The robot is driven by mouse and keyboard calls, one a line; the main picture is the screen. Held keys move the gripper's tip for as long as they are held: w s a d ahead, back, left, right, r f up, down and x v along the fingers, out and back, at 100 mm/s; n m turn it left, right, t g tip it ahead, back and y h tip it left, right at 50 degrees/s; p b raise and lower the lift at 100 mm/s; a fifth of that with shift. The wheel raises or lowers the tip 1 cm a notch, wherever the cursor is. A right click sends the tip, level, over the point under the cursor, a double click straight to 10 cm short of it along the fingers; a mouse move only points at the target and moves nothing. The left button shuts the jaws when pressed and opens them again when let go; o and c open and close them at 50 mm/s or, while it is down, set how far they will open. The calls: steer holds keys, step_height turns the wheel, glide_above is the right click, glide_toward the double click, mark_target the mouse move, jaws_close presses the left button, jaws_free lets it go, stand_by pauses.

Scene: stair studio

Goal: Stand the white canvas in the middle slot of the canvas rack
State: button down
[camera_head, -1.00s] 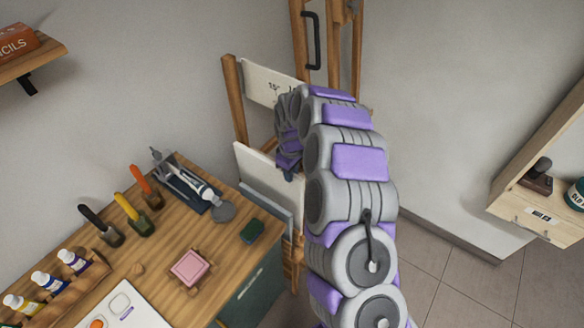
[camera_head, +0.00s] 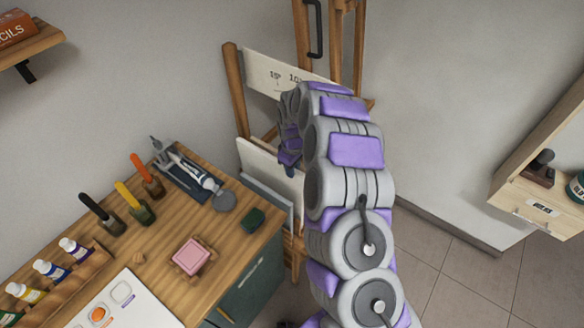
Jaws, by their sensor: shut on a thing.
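The white canvas (camera_head: 258,158) stands nearly upright in front of the wooden canvas rack (camera_head: 236,95), between the rack's posts and the desk. My gripper (camera_head: 289,168) is shut on the canvas near its top edge. The right part of the canvas is hidden behind my gripper and arm. A blue-grey panel (camera_head: 262,197) shows just below and in front of the canvas. The rack's slots and the canvas's lower edge are hidden, so I cannot tell which slot the canvas lines up with.
A wall shelf (camera_head: 28,55) is upper left. A drawer unit (camera_head: 540,208) stands at the right. Floor between is open.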

steer(key=shift+d+f, duration=0.2)
steer(key=shift+f, duration=0.1)
steer(key=c, duration=0.9)
jaws_free()
steer(key=shift+a+f, duration=0.1)
steer(key=shift+r+p, duration=0.85)
steer(key=shift+r, duration=7.8)
steer(key=shift+s, duration=0.1)
